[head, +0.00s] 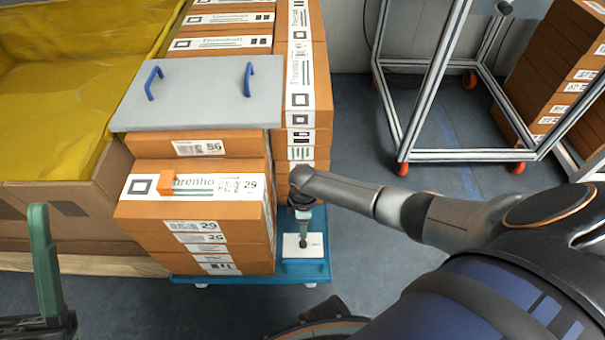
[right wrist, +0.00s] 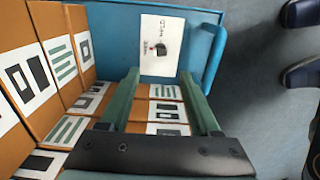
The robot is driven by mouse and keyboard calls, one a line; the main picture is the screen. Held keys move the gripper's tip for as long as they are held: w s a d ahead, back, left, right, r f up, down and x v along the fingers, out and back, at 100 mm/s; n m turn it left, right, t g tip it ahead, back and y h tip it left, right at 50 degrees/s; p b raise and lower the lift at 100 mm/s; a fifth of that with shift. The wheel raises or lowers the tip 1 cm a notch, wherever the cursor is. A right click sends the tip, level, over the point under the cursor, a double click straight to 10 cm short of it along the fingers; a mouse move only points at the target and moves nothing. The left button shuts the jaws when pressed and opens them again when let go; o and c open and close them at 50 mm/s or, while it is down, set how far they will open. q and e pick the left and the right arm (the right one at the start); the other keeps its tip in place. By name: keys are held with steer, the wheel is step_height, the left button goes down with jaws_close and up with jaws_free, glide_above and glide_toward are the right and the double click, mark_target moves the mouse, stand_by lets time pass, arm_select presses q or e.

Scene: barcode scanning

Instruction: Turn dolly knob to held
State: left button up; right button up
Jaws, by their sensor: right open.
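The dolly (head: 320,268) is a blue platform under stacked orange-brown boxes. A white label plate (head: 290,246) lies on its bare near right corner; it also shows in the right wrist view (right wrist: 152,30). A small dark knob (right wrist: 160,49) sits on this plate. My right gripper (right wrist: 160,78) is open and empty, its green fingers apart. The knob shows beyond the fingertips, roughly in line with the gap between them. In the head view my right gripper (head: 303,228) points down over the plate and partly hides it. One green finger of my left gripper (head: 44,245) shows at lower left.
The box stack (head: 195,225) stands right beside the plate. A grey lid with blue handles (head: 205,95) lies on the stack. A yellow-lined crate (head: 50,110) is at left. A wheeled metal frame (head: 455,155) stands back right. Floor right of the dolly is clear.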

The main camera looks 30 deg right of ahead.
mark_target(303, 241)
step_height(303, 241, down, 11)
steer(key=b, duration=0.6)
steer(key=shift+r+b, duration=0.1)
steer(key=shift+b, duration=0.2)
arm_select(q)
step_height(303, 241, down, 8)
steer(key=d, duration=0.1)
steer(key=shift+w+g, duration=0.2)
steer(key=shift+g, duration=0.1)
steer(key=shift+f, duration=0.1)
arm_select(e)
jaws_close()
